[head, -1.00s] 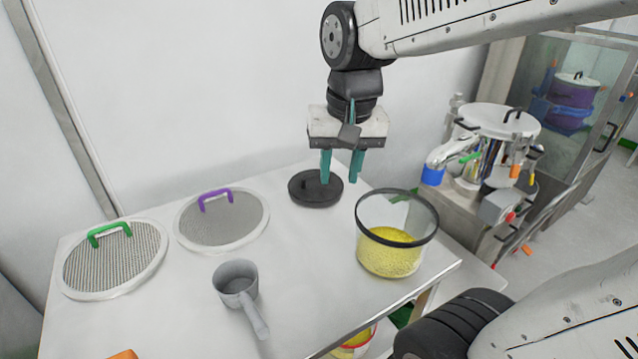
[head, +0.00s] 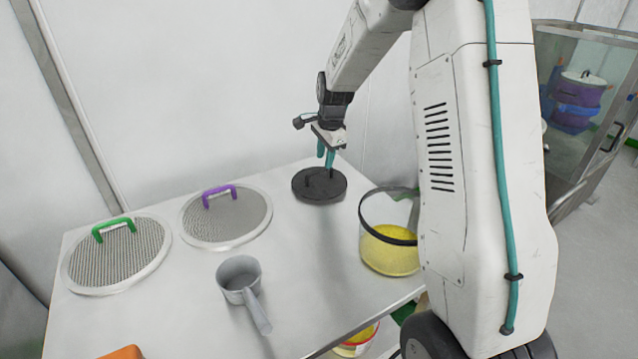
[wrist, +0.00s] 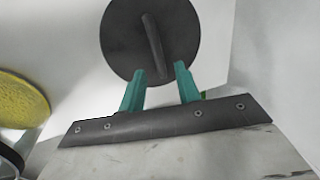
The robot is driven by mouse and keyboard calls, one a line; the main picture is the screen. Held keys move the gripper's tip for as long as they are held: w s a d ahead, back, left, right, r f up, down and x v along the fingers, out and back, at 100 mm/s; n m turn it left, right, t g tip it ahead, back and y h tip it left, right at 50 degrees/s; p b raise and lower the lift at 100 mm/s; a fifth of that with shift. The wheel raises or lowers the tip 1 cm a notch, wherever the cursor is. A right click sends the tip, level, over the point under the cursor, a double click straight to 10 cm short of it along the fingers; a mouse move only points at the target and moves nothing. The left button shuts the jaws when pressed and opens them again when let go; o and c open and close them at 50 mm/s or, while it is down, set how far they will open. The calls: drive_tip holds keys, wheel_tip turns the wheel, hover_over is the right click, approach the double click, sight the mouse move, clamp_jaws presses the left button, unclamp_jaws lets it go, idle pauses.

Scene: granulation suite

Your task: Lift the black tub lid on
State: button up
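The black tub lid (head: 320,190) lies flat at the back of the white table, with an upright handle on top. It also shows in the wrist view (wrist: 180,45), its bar handle (wrist: 154,42) running up from between the fingertips. My gripper (head: 326,160) is just above the lid, its teal fingers pointing down. In the wrist view my gripper (wrist: 160,80) is open, with a gap between the fingers and the near end of the handle in line with that gap. The clear tub (head: 385,255) with yellow granules stands open at the table's right edge, partly hidden by my arm.
Two round sieves, one with a green handle (head: 114,228) and one with a purple handle (head: 219,193), lie on the left. A grey scoop (head: 240,280) sits in front of them. The white wall (head: 230,90) rises close behind the lid.

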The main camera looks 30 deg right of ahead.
sight(322, 170)
drive_tip(key=f, duration=0.3)
drive_tip(key=w+f, duration=0.1)
drive_tip(key=f, duration=0.1)
drive_tip(key=shift+w+a+f, duration=0.1)
drive_tip(key=shift+f, duration=0.3)
clamp_jaws()
